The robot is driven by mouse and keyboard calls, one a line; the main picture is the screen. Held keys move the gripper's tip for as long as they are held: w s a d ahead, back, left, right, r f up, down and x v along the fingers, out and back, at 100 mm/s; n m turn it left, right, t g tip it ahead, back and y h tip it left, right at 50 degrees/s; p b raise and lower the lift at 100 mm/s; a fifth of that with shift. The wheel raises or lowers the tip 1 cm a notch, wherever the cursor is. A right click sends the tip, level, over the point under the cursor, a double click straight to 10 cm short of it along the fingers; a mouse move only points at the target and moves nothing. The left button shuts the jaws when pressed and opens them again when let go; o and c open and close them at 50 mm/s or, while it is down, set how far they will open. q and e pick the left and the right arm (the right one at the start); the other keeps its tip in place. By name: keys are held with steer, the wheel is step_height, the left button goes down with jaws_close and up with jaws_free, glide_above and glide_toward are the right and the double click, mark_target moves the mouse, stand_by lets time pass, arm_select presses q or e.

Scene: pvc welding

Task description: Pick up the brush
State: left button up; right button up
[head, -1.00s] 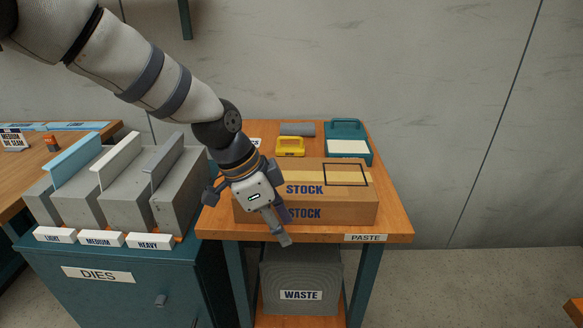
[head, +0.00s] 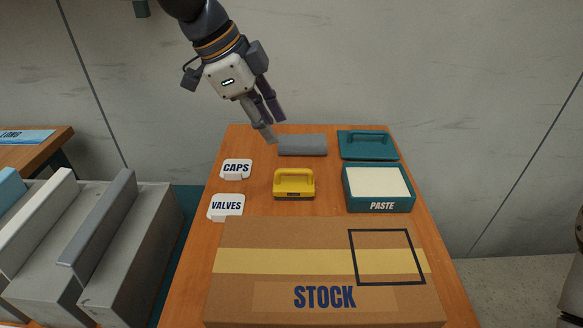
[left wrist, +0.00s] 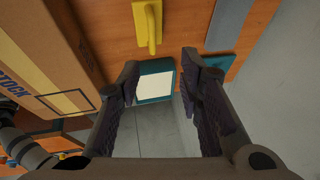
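The brush (head: 294,185) is a yellow block with a raised handle. It stands upright on the wooden table (head: 256,150) in the head view, behind the stock box. In the left wrist view the brush (left wrist: 148,25) is at the top, beyond the fingers and apart from them. My left gripper (head: 275,129) is open and empty, above and behind the brush near the grey roll. Its fingers (left wrist: 160,68) are spread apart in the left wrist view. My right gripper is not in view.
A grey roll (head: 302,145) lies behind the brush. The paste tray (head: 378,208) and its teal lid (head: 368,145) are to the right. The caps label (head: 236,168) and valves label (head: 226,206) are left. The large stock box (head: 325,250) fills the front.

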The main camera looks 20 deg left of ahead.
mark_target(290, 170)
arm_select(q)
steer(key=x, duration=0.3)
steer(key=s+x, duration=0.1)
steer(key=x, duration=0.3)
steer(key=b+x, duration=0.1)
steer(key=x, duration=0.3)
steer(key=shift+s+a+f, duration=0.2)
steer(key=shift+w+d+f, duration=0.1)
steer(key=shift+w+f, duration=0.05)
steer(key=shift+f, duration=0.05)
steer(key=shift+r, duration=0.1)
jaws_close()
